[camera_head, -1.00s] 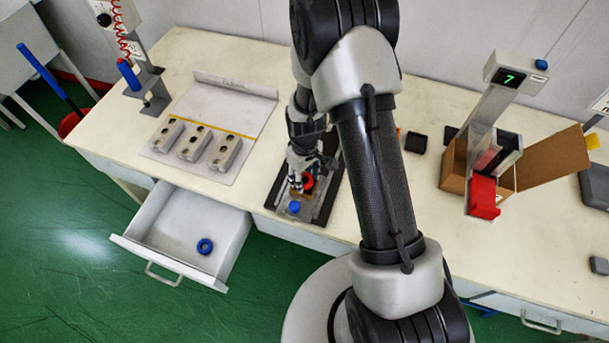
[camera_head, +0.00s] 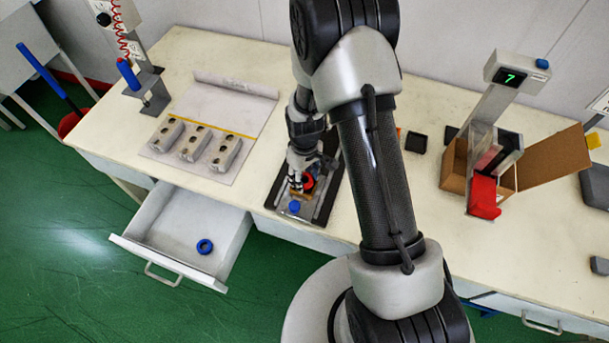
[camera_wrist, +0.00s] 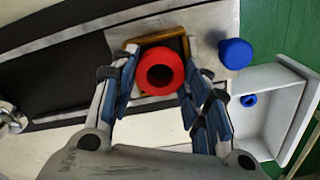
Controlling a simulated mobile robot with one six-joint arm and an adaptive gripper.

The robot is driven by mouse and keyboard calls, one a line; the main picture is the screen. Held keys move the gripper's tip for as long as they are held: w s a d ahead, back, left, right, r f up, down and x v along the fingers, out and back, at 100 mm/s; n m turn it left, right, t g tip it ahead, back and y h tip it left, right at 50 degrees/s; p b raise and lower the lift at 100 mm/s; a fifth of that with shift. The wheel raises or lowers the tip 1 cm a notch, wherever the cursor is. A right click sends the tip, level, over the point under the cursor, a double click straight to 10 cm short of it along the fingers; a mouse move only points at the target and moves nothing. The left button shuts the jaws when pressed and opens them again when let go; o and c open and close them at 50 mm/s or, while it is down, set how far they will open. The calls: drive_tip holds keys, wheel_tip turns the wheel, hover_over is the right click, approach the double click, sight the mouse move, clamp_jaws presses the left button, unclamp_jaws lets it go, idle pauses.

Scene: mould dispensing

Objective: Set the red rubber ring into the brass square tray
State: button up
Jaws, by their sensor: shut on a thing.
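The red rubber ring (camera_wrist: 160,71) is between the fingers of my gripper (camera_wrist: 161,88) in the wrist view, its dark hole facing the camera. My gripper is shut on it. The brass square tray (camera_wrist: 131,48) shows as a brown-gold edge behind and around the ring; the ring covers most of it. I cannot tell whether the ring touches the tray floor. In the head view, the red ring (camera_head: 308,182) shows beside my gripper (camera_head: 298,182), above the dark fixture, and the tray is mostly hidden there.
A blue knob (camera_head: 294,207) stands close to the tray on the fixture (camera_head: 325,205). An open drawer (camera_head: 222,250) holds a blue ring (camera_head: 204,246). Several grey mould blocks (camera_head: 193,144) lie on a board at left. A cardboard box (camera_head: 453,170) stands at right.

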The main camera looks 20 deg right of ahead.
drive_tip(key=shift+f, duration=0.25)
drive_tip(key=o, duration=1.1)
drive_tip(key=shift+c, duration=0.2)
wheel_tip(320, 180, up, 12)
idle(0.3)
